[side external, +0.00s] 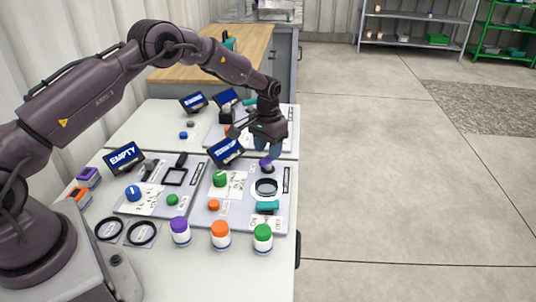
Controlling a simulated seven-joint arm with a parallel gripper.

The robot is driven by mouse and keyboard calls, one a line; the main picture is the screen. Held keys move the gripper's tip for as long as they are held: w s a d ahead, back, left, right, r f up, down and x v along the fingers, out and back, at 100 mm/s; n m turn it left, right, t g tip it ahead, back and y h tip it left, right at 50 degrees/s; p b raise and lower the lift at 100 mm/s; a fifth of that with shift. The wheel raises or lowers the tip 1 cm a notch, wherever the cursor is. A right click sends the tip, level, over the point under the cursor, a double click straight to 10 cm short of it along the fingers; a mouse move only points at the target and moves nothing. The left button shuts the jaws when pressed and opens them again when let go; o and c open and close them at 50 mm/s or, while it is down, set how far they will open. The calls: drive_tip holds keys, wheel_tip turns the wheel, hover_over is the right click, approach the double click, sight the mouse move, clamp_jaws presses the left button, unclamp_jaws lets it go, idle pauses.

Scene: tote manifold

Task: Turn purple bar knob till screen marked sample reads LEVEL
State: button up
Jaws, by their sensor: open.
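A small purple knob (265,163) stands on the right front panel (284,222), near its back edge. My gripper (268,153) is open, pointing down, with its fingers right at or just above the purple knob. I cannot tell whether they touch it or which way the bar points. A tilted blue screen (226,151) stands at the back left of this panel; its white text is too small to read. Another screen (124,157) on the left panel reads EMPTY. Two more blue screens (193,102) stand farther back, also unreadable. The sample marking cannot be made out.
The right panel also carries a green knob (220,180), an orange button (213,205), a dark ring (266,187) and a teal block (267,206). Jars with purple (180,225), orange (220,229) and green (262,232) lids stand in front.

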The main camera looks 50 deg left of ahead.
drive_tip(key=shift+f, duration=1.2)
clamp_jaws()
drive_tip(key=shift+m, duration=1.4)
unclamp_jaws()
drive_tip(key=shift+r, duration=0.15)
